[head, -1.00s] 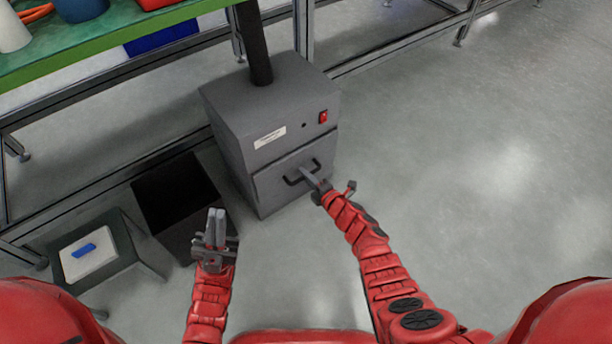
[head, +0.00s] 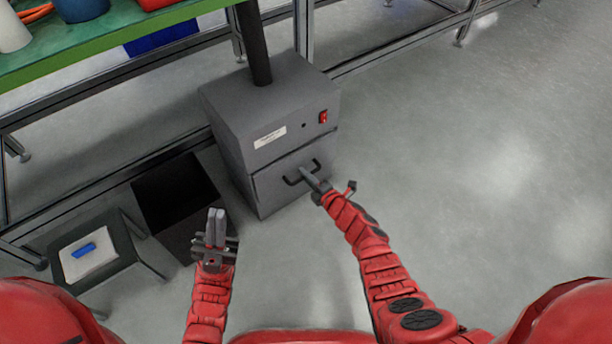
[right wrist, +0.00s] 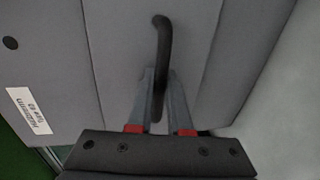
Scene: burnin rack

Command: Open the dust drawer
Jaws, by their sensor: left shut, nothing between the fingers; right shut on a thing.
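The dust drawer (head: 270,188) is the lower front of a grey box-shaped unit (head: 232,108) on the floor. Its front shows no clear gap to the unit's body. A black bar handle (head: 292,181) sits on the drawer front. My right gripper (head: 308,175) is at the handle. In the right wrist view, the fingers of my right gripper (right wrist: 160,95) are shut on the black handle (right wrist: 163,45), one on each side of it. My left gripper (head: 216,218) is shut and empty, above the floor left of the unit.
A black open bin (head: 150,205) stands left of the unit. A small stool (head: 135,262) with a white sheet and a blue item is at the lower left. A green-edged bench (head: 110,62) is behind. The floor on the right is clear.

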